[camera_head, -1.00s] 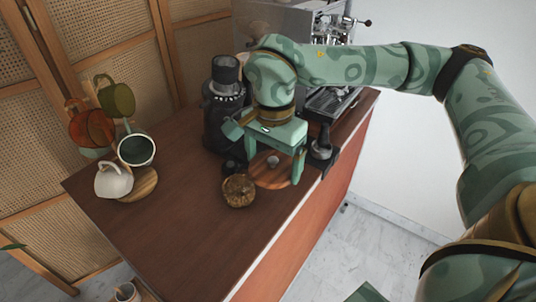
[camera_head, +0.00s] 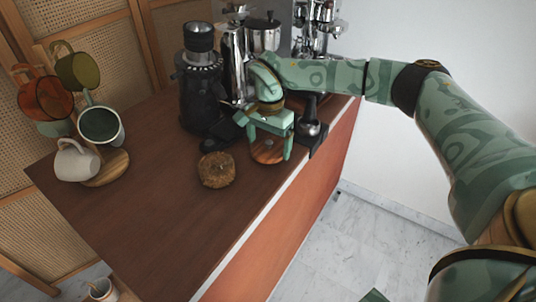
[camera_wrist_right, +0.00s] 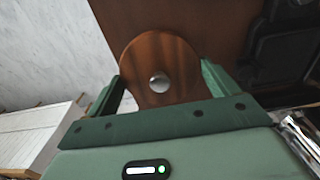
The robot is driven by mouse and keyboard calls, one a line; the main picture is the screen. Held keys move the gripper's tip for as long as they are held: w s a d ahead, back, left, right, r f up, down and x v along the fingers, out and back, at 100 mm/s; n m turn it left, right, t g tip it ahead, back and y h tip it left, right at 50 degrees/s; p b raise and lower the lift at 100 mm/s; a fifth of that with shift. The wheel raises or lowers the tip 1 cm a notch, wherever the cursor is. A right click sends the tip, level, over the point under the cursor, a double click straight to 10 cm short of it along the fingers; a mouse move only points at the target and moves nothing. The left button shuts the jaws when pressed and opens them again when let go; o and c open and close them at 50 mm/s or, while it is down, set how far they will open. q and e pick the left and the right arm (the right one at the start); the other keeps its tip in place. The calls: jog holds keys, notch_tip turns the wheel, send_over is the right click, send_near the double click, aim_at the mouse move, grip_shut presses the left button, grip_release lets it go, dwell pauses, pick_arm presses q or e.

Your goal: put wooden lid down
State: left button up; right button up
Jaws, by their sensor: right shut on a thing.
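The wooden lid (camera_head: 266,157) is a round brown disc. In the right wrist view the lid (camera_wrist_right: 148,58) shows a metal knob (camera_wrist_right: 159,82) at its middle. My right gripper (camera_head: 270,148) points down near the front right edge of the counter and is shut on the lid. In the right wrist view the fingers of this gripper (camera_wrist_right: 160,75) stand on either side of the lid. Whether the lid touches the counter I cannot tell. A round, brown, textured jar (camera_head: 216,170) stands to the left of the gripper, apart from it. My left gripper is not in view.
A black grinder (camera_head: 202,95) stands behind the jar. A metal coffee machine (camera_head: 316,25) is at the back. A mug tree with several mugs, including a white one (camera_head: 76,161), is at the left. The front middle of the counter (camera_head: 165,225) is clear.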

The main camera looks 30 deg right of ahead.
aim_at(269, 151)
jog(key=shift+w+d+f, duration=0.15)
jog(key=shift+w+f, duration=0.05)
jog(key=shift+f, duration=0.25)
notch_tip(269, 151, down, 3)
jog(key=shift+r+b, duration=0.1)
jog(key=shift+b, duration=0.65)
jog(key=shift+s, duration=0.1)
jog(key=o, duration=0.8)
jog(key=shift+c, duration=0.2)
notch_tip(269, 151, up, 12)
jog(key=p, duration=0.4)
jog(key=shift+r, duration=0.15)
